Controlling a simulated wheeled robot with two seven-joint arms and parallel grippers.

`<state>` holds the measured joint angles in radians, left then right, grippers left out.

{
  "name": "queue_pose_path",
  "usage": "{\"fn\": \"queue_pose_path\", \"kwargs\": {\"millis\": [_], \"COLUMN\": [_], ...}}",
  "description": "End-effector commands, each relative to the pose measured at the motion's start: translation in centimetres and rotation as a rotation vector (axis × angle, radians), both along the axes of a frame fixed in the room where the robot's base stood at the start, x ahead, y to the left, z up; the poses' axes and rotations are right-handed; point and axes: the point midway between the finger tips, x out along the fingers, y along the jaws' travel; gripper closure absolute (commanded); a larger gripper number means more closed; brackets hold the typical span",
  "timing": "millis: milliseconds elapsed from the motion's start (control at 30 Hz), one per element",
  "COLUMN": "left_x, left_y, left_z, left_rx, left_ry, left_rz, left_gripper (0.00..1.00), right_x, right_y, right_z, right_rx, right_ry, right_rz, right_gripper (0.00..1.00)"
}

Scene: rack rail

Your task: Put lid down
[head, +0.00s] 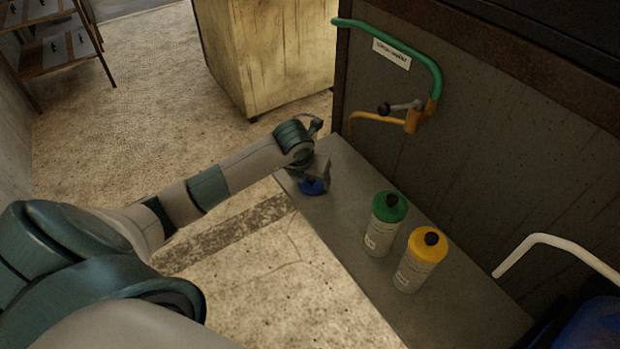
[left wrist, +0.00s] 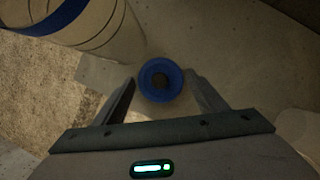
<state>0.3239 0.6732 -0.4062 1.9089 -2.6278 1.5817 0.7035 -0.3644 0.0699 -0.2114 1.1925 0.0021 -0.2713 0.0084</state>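A round blue lid (head: 312,187) with a dark centre shows right under my left gripper (head: 313,178), at the far left end of the grey bench top (head: 345,205). In the left wrist view the blue lid (left wrist: 148,92) appears between the two spread fingers of my left gripper (left wrist: 160,75). The fingers look open, with a narrow gap beside the lid. It looks to be on or very close to the bench surface; exact contact is hidden. My right gripper is in neither view.
A bottle with a green lid (head: 381,235) and one with a yellow lid (head: 416,272) stand nearer on the bench. Green and orange pipes (head: 428,72) and a white curved rail (head: 545,240) are on the dark wall. A pale cabinet (head: 265,60) stands behind.

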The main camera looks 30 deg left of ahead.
Motion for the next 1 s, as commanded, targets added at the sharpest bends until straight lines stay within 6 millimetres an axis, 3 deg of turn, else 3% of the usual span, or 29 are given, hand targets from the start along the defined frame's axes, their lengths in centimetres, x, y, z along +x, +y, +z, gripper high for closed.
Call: {"fn": "queue_pose_path", "kwargs": {"millis": [567,1000], "left_x": [-0.2,-2.8], "left_y": [0.0,-0.6], "left_z": [0.9,7.5], "left_rx": [0.000,-0.001], "left_ry": [-0.002,-0.004], "left_rz": [-0.001,-0.002], "left_gripper": [0.24,0.24], "right_x": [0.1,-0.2], "right_y": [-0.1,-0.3], "right_z": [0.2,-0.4], "right_rx": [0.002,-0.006], "right_ry": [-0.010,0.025], "right_rz": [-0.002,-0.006], "right_gripper": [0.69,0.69]}}
